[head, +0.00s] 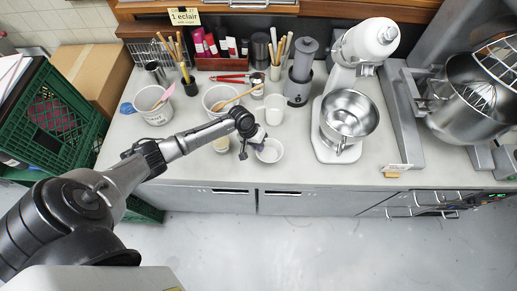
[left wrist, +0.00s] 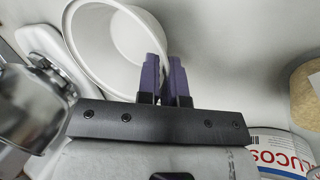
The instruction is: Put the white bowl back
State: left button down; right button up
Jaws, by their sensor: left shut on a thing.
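The small white bowl (head: 270,152) is near the front edge of the counter, left of the stand mixer. My left gripper (head: 257,138) is at the bowl's left rim. In the left wrist view my left gripper's purple fingers (left wrist: 165,78) are shut on the rim of the white bowl (left wrist: 88,45), one finger inside and one outside. The bowl is empty. I cannot tell whether its base touches the counter. My right gripper is not in view.
A white stand mixer (head: 327,148) with a steel bowl (head: 350,113) stands close on the right. A small tub (head: 221,145) is beside my gripper.

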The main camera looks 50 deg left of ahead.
pick_arm(q)
jog(key=shift+f, duration=1.5)
jog(key=shift+f, duration=0.15)
jog(key=c, duration=1.3)
grip_release()
